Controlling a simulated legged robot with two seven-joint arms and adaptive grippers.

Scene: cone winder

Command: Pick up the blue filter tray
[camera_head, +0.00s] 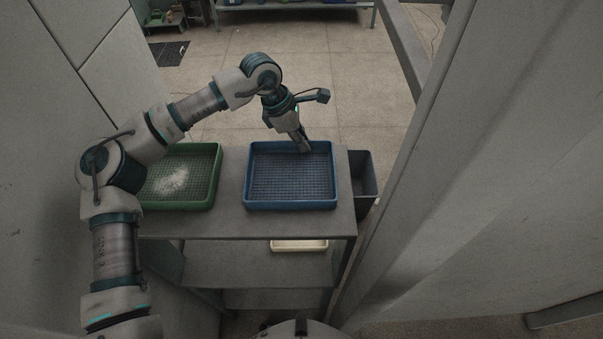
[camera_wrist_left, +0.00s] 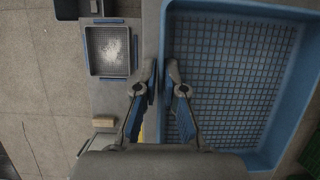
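The blue filter tray (camera_head: 290,178) with a gridded floor sits on the grey table at the right side of the top. It also fills the right of the left wrist view (camera_wrist_left: 230,80). My left gripper (camera_head: 303,147) is at its far wall, pointing down. In the left wrist view the two fingers (camera_wrist_left: 163,75) stand on either side of the tray's rim, close against it, and look shut on it. The tray still looks level on the table. My right gripper is not in view.
A green tray (camera_head: 207,180) with white granules stands left of the blue one. A dark bin (camera_head: 362,178) stands beside the table's right edge. A pale tray (camera_head: 300,246) is on the shelf below. Tall grey panels close in both sides.

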